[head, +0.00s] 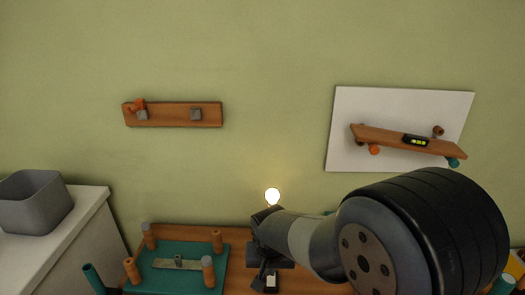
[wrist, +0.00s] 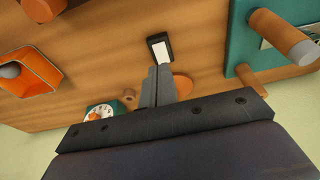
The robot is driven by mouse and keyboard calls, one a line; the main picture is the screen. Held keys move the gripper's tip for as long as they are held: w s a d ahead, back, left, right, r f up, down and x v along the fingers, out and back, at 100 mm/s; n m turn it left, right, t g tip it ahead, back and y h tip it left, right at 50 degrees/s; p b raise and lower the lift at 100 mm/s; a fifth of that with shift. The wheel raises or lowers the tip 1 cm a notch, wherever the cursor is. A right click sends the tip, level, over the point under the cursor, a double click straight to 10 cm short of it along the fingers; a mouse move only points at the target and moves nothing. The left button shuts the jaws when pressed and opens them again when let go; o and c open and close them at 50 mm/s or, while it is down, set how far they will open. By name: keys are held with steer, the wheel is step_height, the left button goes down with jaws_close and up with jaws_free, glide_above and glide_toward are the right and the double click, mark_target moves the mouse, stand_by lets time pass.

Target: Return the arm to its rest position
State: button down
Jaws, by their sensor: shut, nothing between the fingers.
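My arm reaches from the lower right of the head view to the table in the middle. My gripper (head: 268,262) points down over the brown wooden tabletop. In the wrist view its two grey fingers (wrist: 158,86) lie together with nothing between them. My wrist and a large dark joint hide much of the table's right part.
A teal board with upright pegs (head: 180,283) stands left of the gripper. A lit bulb (head: 272,196) is behind it. A grey bin (head: 35,202) sits on a white cabinet (head: 85,228). A peg rack (head: 170,115) and a skateboard (head: 390,139) hang on the wall. An orange holder (wrist: 30,72) shows too.

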steer(key=b, duration=0.1)
glide_above(269, 285)
steer(key=s, duration=0.2)
steer(key=x, duration=0.4)
steer(key=s+x, duration=0.1)
steer(key=x, duration=0.1)
steer(key=shift+f, duration=0.55)
steer(key=shift+w+r+b, duration=0.15)
steer(key=shift+w+b, duration=0.45)
steer(key=shift+b, duration=0.15)
steer(key=shift+w+r, duration=0.1)
steer(key=shift+r, duration=1)
steer(key=shift+f, duration=0.1)
